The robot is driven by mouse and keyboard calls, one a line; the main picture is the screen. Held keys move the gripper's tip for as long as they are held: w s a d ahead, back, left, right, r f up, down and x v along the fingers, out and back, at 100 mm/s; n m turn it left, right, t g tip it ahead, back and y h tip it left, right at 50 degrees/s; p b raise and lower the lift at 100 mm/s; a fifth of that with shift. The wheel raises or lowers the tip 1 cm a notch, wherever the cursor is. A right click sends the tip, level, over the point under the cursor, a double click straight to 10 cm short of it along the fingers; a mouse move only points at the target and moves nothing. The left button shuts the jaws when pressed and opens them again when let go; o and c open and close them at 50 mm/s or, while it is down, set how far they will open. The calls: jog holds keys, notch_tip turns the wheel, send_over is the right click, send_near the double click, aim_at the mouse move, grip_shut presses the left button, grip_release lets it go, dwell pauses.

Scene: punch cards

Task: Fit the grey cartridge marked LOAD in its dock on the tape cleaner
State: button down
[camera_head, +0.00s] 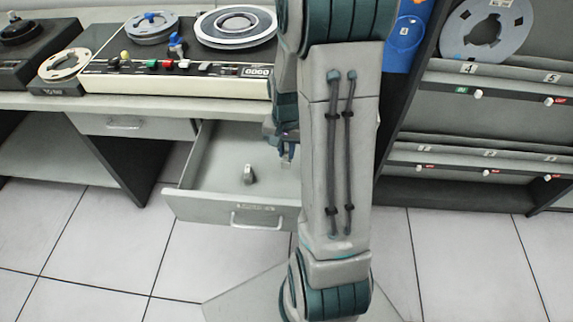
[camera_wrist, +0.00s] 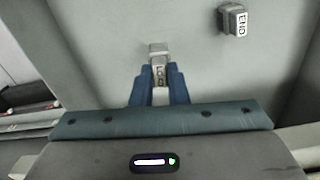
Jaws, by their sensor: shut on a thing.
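In the wrist view my gripper (camera_wrist: 159,72) has its two blue fingers closed on the sides of a small grey cartridge (camera_wrist: 158,49). In the head view my gripper (camera_head: 287,150) is mostly behind my arm, and the held cartridge is hidden. I cannot make out which machine is the tape cleaner, nor its dock.
A grey cartridge marked END (camera_wrist: 233,19) lies in the open drawer (camera_head: 215,188); it also shows in the head view (camera_head: 249,174). A tape deck (camera_head: 150,85) with reels and a small reel unit (camera_head: 62,72) stand on the desk above. A shelf rack (camera_head: 480,125) is at right.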

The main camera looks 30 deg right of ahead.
aim_at(287, 153)
jog(key=shift+r+p, duration=2.65)
jog(key=shift+r, duration=0.85)
